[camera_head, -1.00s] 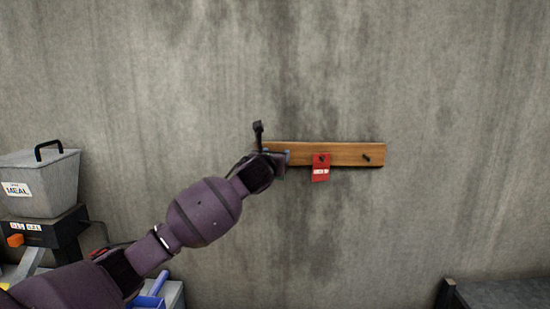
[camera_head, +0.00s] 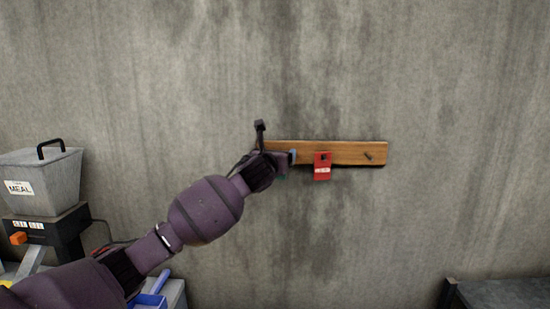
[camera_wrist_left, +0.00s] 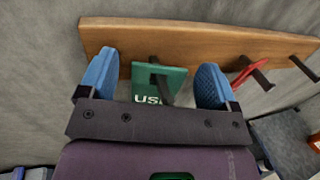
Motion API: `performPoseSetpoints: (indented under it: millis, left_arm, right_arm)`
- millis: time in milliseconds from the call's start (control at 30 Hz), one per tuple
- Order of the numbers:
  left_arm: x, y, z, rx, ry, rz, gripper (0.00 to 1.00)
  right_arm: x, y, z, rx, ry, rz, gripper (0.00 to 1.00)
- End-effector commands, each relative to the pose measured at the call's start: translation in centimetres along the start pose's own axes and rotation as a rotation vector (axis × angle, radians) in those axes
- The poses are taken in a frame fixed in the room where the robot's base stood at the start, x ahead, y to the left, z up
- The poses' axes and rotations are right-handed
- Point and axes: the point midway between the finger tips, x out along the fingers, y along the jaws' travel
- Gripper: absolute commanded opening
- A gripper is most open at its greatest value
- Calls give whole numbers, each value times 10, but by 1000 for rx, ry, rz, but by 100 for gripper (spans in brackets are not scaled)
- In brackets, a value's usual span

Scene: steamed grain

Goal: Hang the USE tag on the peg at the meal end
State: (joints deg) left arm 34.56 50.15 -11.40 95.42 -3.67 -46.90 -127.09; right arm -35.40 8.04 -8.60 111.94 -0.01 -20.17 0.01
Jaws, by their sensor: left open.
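The green USE tag (camera_wrist_left: 146,96) shows in the left wrist view at the left peg (camera_wrist_left: 160,88) of the wooden board (camera_wrist_left: 200,42). The peg appears to pass through the tag's top opening. My left gripper (camera_wrist_left: 155,66) is open, its blue fingers on either side of the tag with gaps visible. In the head view, my left gripper (camera_head: 277,156) covers the board's left end (camera_head: 340,148), the end nearer the MEAL bin (camera_head: 45,178), and hides most of the green tag. My right gripper is not in view.
A red tag (camera_head: 322,168) hangs on the middle peg, close right of my left gripper. The right peg (camera_head: 368,156) is bare. A dark surface (camera_head: 505,294) stands at lower right. The concrete wall around the board is clear.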

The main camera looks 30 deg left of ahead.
Motion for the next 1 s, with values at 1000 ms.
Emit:
performPoseSetpoints:
  millis: [1000]
  left_arm:
    - [-108, -1, 0, 1, 0, -1, 84]
  right_arm:
    - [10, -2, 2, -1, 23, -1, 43]
